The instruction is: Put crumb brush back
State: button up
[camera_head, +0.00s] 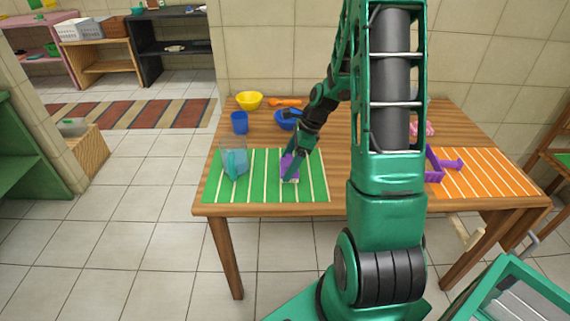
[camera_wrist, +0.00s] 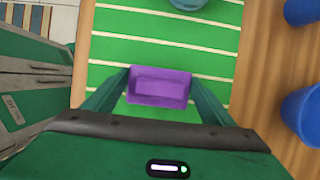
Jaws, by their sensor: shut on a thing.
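A small purple block-like thing (camera_head: 288,168), likely the crumb brush, is at the right part of the green striped mat (camera_head: 262,186). My gripper (camera_head: 292,158) points down over it. In the wrist view, my gripper (camera_wrist: 160,92) has one finger on each side of the purple block (camera_wrist: 160,87) and is shut on it. I cannot tell whether the block touches the mat. Another purple thing with a handle (camera_head: 452,164) lies at the left of the orange striped mat (camera_head: 490,180); my arm hides part of it.
A clear bluish pitcher (camera_head: 235,161) stands on the green mat, left of my gripper. A blue cup (camera_head: 239,122), a yellow bowl (camera_head: 249,100), an orange utensil (camera_head: 285,102) and a blue bowl (camera_head: 286,120) are behind. The orange mat's right part is bare.

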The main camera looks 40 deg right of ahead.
jog(key=shift+f, duration=0.1)
jog(key=o, duration=1)
jog(key=v, duration=1.2)
jog(key=s+a+r+n+g+h, duration=0.1)
jog(key=s+a+r+n, duration=0.1)
jog(key=s+n, duration=0.4)
jog(key=s+a+r+n+h, duration=0.1)
jog(key=s+a+r+n, duration=0.1)
jog(key=s+n, duration=0.4)
jog(key=s+a+r+n+g+h, duration=0.1)
jog(key=s+n, duration=0.5)
jog(key=s, duration=0.8)
jog(key=shift+a+r+g, duration=0.3)
jog(key=shift+a+r, duration=0.4)
jog(key=shift+a, duration=0.35)
